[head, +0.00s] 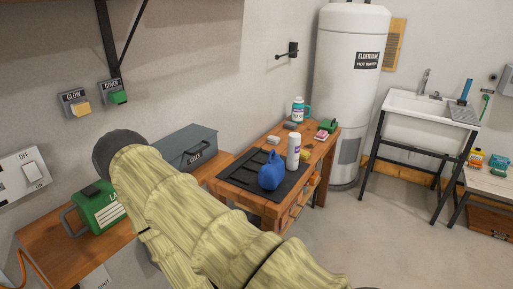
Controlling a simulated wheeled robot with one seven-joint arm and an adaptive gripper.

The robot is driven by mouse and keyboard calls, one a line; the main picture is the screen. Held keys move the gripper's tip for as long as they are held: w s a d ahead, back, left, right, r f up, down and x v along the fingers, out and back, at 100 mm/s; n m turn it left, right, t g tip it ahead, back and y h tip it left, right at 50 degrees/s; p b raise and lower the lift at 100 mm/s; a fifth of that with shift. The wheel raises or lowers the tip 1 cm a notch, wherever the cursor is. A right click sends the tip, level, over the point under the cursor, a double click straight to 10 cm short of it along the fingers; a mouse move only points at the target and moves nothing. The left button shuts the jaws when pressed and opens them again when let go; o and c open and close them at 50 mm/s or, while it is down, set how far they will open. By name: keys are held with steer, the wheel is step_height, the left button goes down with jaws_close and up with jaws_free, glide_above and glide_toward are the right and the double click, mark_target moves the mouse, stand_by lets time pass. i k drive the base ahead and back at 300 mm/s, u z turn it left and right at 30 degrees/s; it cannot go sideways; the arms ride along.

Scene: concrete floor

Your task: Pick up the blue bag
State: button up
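The blue bag (271,176) stands upright on a dark mat (236,180) on the wooden workbench, near the middle of the head view. It is rounded, with a narrower top. A white bottle (293,152) stands just behind it to the right. My arm crosses the lower left of the view, in front of the bench's left part. My gripper's fingers are not visible, so I cannot tell where they are relative to the bag.
Several small items and a white-and-teal bottle (298,110) are at the bench's back. A grey toolbox (187,148) and a green case (98,207) sit left. A water heater (349,80) and sink (425,122) stand behind. Floor right of the bench is clear.

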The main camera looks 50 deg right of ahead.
mark_target(271, 174)
steer(key=u, duration=0.05)
steer(key=i, duration=0.1)
steer(key=z, duration=1.1)
